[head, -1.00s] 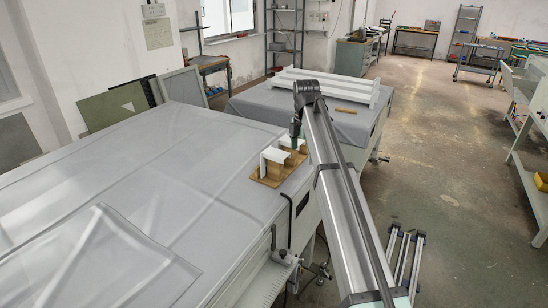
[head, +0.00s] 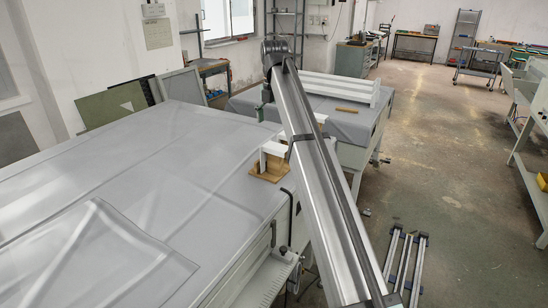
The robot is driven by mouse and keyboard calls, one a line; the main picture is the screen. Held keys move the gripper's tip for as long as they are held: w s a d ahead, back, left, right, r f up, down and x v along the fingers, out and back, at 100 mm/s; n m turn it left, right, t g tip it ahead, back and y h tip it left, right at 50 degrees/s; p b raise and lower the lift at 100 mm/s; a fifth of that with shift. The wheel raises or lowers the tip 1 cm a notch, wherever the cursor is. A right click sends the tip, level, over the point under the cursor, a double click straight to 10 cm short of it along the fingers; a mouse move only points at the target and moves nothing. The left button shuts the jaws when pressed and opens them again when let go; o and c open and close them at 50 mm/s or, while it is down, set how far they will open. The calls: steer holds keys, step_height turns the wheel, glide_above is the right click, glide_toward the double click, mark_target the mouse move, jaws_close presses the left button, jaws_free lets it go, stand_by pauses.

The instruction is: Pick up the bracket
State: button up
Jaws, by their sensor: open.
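A white angled bracket (head: 273,149) stands on a small wooden base (head: 268,175) near the right edge of the large grey-covered table. Part of a second white piece shows just behind it. My arm crosses in front and hides the right side of the base and these pieces. My gripper (head: 261,112) hangs from the arm's far end, above and beyond the bracket toward the back edge of the table. It is apart from the bracket and is open. It is small and dark here, so the fingers are hard to make out.
The large grey-covered table (head: 130,180) fills the left, with a loose fold of sheet at its front. A second covered table (head: 350,125) behind bears long white profiles (head: 340,88) and a small brown strip (head: 347,110). The floor at right is mostly clear.

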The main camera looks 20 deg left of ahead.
mark_target(276, 147)
step_height(276, 147, down, 5)
steer(key=shift+f+p, duration=0.1)
steer(key=shift+p, duration=0.6)
steer(key=shift+w+d+f+p, duration=0.15)
steer(key=shift+f+p, duration=0.5)
steer(key=shift+f, duration=0.7)
steer(key=shift+w+a+f+p, duration=0.15)
steer(key=shift+f+p, duration=0.5)
steer(key=shift+f, duration=0.7)
steer(key=shift+d, duration=0.1)
steer(key=c, duration=0.9)
